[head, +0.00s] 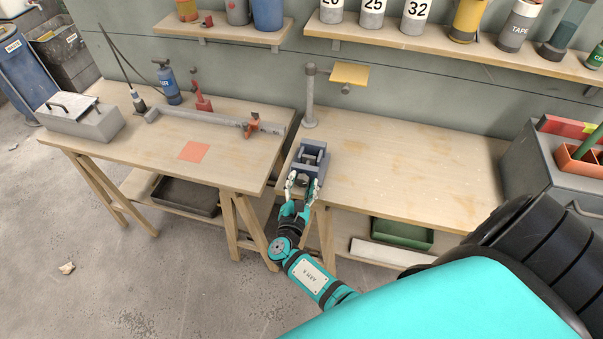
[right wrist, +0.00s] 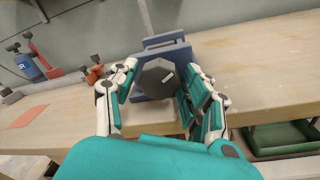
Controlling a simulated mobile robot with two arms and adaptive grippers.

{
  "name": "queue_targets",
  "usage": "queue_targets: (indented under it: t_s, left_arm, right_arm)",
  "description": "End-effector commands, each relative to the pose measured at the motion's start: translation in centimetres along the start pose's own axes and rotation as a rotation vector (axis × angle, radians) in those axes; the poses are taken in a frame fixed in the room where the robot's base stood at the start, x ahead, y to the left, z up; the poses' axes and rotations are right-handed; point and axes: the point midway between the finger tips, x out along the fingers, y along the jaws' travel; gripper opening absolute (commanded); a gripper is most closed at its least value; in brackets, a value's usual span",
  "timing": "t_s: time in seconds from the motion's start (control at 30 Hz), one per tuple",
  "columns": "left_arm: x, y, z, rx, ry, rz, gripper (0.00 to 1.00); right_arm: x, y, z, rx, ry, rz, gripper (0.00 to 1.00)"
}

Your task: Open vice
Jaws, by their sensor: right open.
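The blue-grey vice (head: 309,163) stands at the left front corner of the right workbench (head: 400,182). In the right wrist view the vice (right wrist: 176,52) is straight ahead, with a dark, many-sided knob (right wrist: 158,80) with a small light mark on its front. My right gripper (head: 302,182) is at the front of the vice. In the right wrist view its open fingers (right wrist: 160,88) are on either side of the knob; I cannot tell whether they touch it. How far apart the jaws are is hard to tell. My left gripper is out of view.
The left workbench (head: 105,150) holds a grey toolbox (head: 82,120), a long grey bar with an orange clamp (head: 252,125) and an orange sheet (head: 194,151). A post (head: 310,98) stands behind the vice. The right bench top is mostly clear, with a grey case (head: 545,160) at its right end.

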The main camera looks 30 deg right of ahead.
Motion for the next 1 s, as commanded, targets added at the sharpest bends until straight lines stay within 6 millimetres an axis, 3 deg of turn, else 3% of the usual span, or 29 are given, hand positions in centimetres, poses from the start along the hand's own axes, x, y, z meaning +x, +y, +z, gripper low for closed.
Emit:
queue_targets:
  t_s: [0.13,0.47,0.77,1.0]
  left_arm:
    - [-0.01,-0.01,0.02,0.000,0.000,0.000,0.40]
    - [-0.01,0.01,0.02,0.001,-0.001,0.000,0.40]
    - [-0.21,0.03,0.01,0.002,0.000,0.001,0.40]
    - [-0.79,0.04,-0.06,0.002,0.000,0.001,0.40]
  right_arm:
    - [0.00,-0.02,0.01,0.000,0.000,0.000,0.49]
    - [-0.03,-0.01,0.01,0.000,0.000,0.000,0.07]
    - [-0.02,0.04,0.06,-0.042,0.003,-0.001,0.07]
    - [-0.01,0.14,0.16,-0.184,0.012,-0.006,0.07]
